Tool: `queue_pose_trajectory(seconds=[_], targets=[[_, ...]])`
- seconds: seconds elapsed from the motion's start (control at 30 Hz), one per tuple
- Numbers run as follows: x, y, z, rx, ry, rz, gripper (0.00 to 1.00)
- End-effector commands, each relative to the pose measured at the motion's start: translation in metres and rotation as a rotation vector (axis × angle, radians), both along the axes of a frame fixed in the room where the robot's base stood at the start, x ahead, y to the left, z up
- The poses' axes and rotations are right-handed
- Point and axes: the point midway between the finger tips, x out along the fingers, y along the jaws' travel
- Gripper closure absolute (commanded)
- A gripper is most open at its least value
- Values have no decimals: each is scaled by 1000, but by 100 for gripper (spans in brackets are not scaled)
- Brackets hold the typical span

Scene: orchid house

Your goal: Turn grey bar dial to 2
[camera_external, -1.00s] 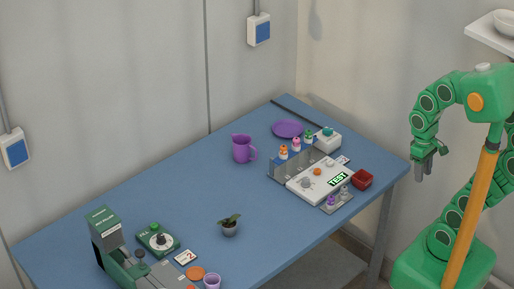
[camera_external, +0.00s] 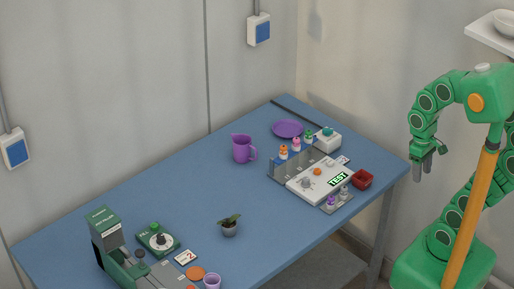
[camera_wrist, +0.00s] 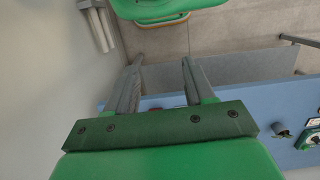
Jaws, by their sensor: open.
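A grey dial (camera_external: 306,183) sits on a white panel (camera_external: 318,190) marked TEST, near the right end of the blue table; its bar and setting are too small to read. My gripper (camera_external: 425,173) hangs right of the table, apart from everything. In the wrist view its two fingers (camera_wrist: 161,75) are apart and empty.
Several small bottles (camera_external: 296,145) stand behind the panel, with a red bin (camera_external: 362,179) to its right. The table's middle is mostly clear.

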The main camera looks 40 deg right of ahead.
Motion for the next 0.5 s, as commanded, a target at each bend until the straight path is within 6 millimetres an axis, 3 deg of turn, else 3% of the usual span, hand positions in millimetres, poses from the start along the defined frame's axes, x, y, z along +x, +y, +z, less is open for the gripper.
queue_pose_trajectory(seconds=[0.17, 0.5], targets=[[29, 4, 2, 9, -8, 94, 47], [110, 18, 0, 36, -40, 343, 47]])
